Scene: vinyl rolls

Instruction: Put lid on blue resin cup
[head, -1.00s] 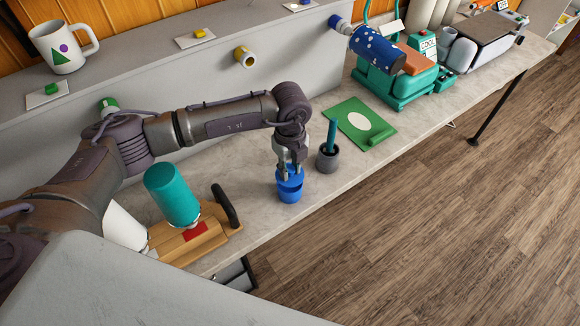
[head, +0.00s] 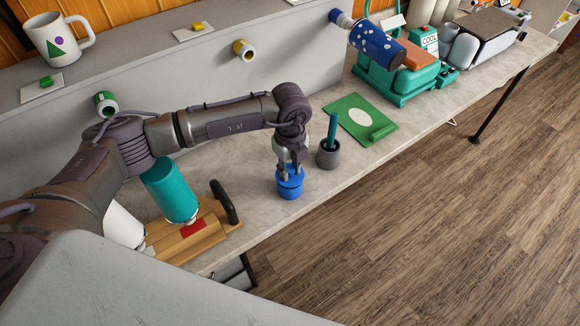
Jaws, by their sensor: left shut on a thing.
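The blue resin cup (head: 290,190) stands upright on the grey counter (head: 345,188), near its front edge. A blue lid (head: 291,175) sits at the top of the cup, and I see no clear gap between them. My left gripper (head: 290,170) points down from above, with its fingers shut on the lid. The fingers hide part of the lid, so I cannot tell whether it is fully seated. My right gripper does not show.
A grey pot with a teal stick (head: 328,155) stands close right of the cup. A green mat (head: 358,122) lies behind it. A wooden stand (head: 195,235) with a teal roll (head: 170,190) is at the left. A teal machine (head: 400,85) is farther right.

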